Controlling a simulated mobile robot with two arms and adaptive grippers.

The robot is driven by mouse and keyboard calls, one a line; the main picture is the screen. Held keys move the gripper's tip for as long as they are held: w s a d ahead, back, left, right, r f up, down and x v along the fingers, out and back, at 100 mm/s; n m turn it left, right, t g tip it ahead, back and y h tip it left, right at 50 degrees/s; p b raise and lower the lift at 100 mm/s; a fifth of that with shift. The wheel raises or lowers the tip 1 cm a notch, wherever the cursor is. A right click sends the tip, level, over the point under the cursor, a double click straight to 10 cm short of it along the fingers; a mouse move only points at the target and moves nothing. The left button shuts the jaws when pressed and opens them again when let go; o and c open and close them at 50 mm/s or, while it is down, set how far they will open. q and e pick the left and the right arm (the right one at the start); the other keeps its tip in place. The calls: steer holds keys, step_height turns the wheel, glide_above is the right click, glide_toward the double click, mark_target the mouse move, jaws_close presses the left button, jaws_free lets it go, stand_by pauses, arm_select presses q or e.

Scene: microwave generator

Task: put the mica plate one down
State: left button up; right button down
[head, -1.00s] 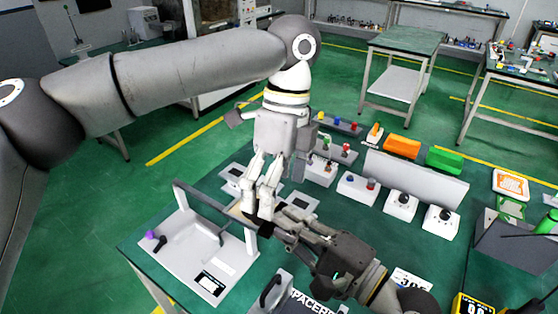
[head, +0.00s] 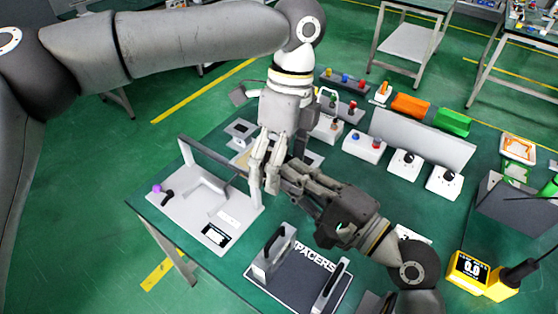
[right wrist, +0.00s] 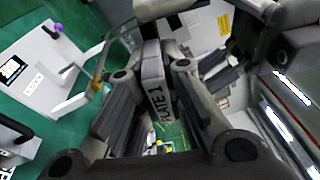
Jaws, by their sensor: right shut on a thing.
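My right gripper (head: 288,178) reaches in from the lower right over the table, close beside my left gripper. In the right wrist view its jaws are shut on a pale grey piece lettered "PLATE 1", the mica plate one (right wrist: 156,98). In the head view I cannot make out this plate clearly among the fingers. My left gripper (head: 263,186) points down next to the right one, with its fingers close together. Whether it is open or holds anything is unclear.
A white fixture with a raised bar (head: 190,212) stands left of the grippers. A dark tray lettered "SPACERS" (head: 285,285) lies at the front. Switch boxes (head: 363,147) and a grey panel (head: 425,140) stand behind. A yellow meter (head: 468,268) is at the right.

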steer(key=c, duration=1.4)
jaws_free()
steer(key=shift+r, duration=0.1)
steer(key=shift+c, duration=0.2)
